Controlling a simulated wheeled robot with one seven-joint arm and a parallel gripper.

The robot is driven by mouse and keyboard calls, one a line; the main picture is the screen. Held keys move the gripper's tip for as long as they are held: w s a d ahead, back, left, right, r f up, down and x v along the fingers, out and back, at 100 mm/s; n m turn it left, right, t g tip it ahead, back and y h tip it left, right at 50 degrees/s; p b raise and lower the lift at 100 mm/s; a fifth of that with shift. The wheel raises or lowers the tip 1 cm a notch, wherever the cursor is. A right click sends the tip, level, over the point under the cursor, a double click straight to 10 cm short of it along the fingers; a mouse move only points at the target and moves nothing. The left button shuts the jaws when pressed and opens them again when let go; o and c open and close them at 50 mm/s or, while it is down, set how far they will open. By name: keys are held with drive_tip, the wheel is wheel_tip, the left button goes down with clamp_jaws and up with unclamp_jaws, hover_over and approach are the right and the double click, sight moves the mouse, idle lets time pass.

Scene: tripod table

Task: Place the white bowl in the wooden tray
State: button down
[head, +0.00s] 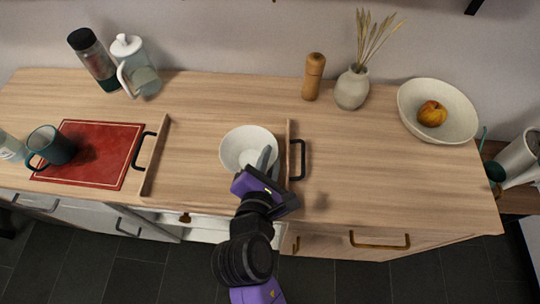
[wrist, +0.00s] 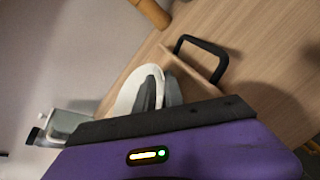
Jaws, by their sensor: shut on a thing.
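The white bowl (head: 243,143) is upright at the right part of the wooden tray (head: 150,172), within its outline in the head view. My gripper (head: 268,158) is shut on the bowl's near right rim. In the wrist view, the gripper fingers (wrist: 158,93) pinch the rim of the bowl (wrist: 133,94). The tray has black handles at its left and right ends; its right handle also shows in the wrist view (wrist: 222,58). I cannot tell whether the bowl's base touches the tray floor.
A red board (head: 100,135) with a dark mug (head: 52,146) lies left of the tray. A pitcher (head: 135,68) and bottle (head: 93,60) stand behind. A pepper mill (head: 313,77), vase (head: 352,88) and large bowl with fruit (head: 455,100) stand at right. The counter right of the tray is clear.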

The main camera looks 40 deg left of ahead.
drive_tip(key=c, duration=1.4)
unclamp_jaws()
drive_tip(key=shift+c, duration=0.2)
drive_tip(key=shift+s+r, duration=0.1)
drive_tip(key=v, duration=1.2)
